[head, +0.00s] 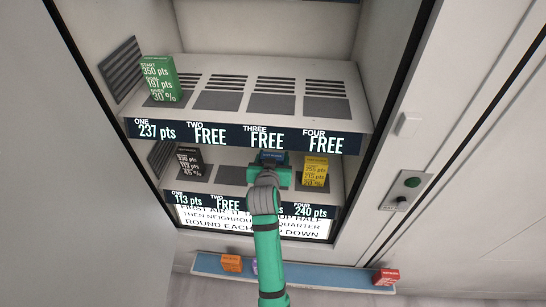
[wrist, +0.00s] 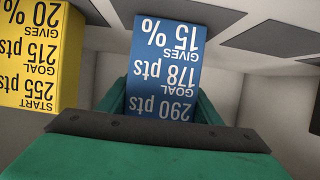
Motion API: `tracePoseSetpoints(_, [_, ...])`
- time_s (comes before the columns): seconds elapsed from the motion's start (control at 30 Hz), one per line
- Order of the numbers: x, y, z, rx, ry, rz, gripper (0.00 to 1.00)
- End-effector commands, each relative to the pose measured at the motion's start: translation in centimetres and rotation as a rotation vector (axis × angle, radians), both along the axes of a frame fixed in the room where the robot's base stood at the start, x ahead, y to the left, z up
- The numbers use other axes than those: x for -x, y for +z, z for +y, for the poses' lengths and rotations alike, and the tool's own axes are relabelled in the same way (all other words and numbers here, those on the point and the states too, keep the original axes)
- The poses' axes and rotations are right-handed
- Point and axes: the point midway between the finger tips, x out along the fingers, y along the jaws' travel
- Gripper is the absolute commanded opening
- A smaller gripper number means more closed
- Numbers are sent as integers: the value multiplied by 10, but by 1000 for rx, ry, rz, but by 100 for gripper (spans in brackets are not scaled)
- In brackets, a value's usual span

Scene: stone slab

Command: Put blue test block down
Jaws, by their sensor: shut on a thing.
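The blue test block (head: 271,156) is held in my gripper (head: 269,174) at the lower shelf, around the third place. In the wrist view the block (wrist: 165,62) stands between the green fingers, its printed face reading 290 pts, goal 178 pts, gives 15 %, upside down in the picture. My gripper (wrist: 162,108) is shut on it. Most of the block is hidden by the gripper in the head view. I cannot tell whether its base touches the shelf. The lower shelf (head: 225,160) has label TWO FREE; my arm hides the third label.
A yellow block (head: 315,171) stands close right of my gripper; it also shows in the wrist view (wrist: 40,55). A black block (head: 189,162) stands at left. The upper shelf (head: 290,68) overhangs, holding a green block (head: 160,79). A blue ledge (head: 330,277) below holds orange and red blocks.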

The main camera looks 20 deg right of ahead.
Motion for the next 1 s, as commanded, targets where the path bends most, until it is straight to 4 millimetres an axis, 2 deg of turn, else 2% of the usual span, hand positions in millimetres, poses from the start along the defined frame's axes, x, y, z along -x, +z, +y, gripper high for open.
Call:
tracePoseSetpoints(0.27, [0, -3, 0, 1, 1, -2, 22])
tracePoseSetpoints(0.3, [0, -4, 0, 0, 0, 0, 66])
tracePoseSetpoints(0.37, [0, -4, 0, 0, 0, 0, 77])
tracePoseSetpoints(0.8, [2, -3, 1, 0, 0, 0, 77])
tracePoseSetpoints(1.0, [31, 9, 19, -1, 2, 0, 77])
